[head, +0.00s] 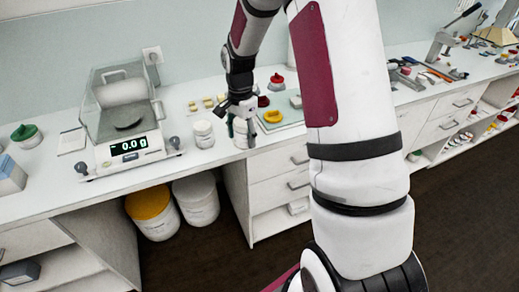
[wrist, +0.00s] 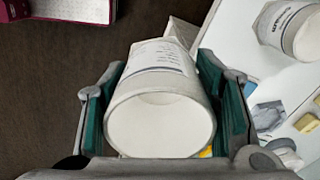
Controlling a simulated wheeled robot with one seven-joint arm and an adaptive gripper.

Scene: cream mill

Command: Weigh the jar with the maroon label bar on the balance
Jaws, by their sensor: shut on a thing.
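My gripper (head: 241,118) points down near the bench's front edge, shut on a white jar (head: 240,140). In the wrist view the held jar (wrist: 160,125) sits between the green finger pads, its blank round end facing the camera. Part of its printed label shows; I cannot make out a maroon bar. I cannot tell whether the jar touches the bench. Another white jar (head: 203,135) stands just left, and it also shows in the wrist view (wrist: 296,30). The balance (head: 135,150) stands further left, reading 0.0 g. Its dark pan (head: 127,124) looks empty inside the clear shield.
A green-lidded jar (head: 26,135) stands left of the balance. A tray with a yellow dish (head: 272,116) lies right of my gripper, a red-topped item (head: 277,82) behind it. Two buckets, one yellow-topped (head: 149,204), stand on the floor below. Bench between balance and nearer jar is narrow.

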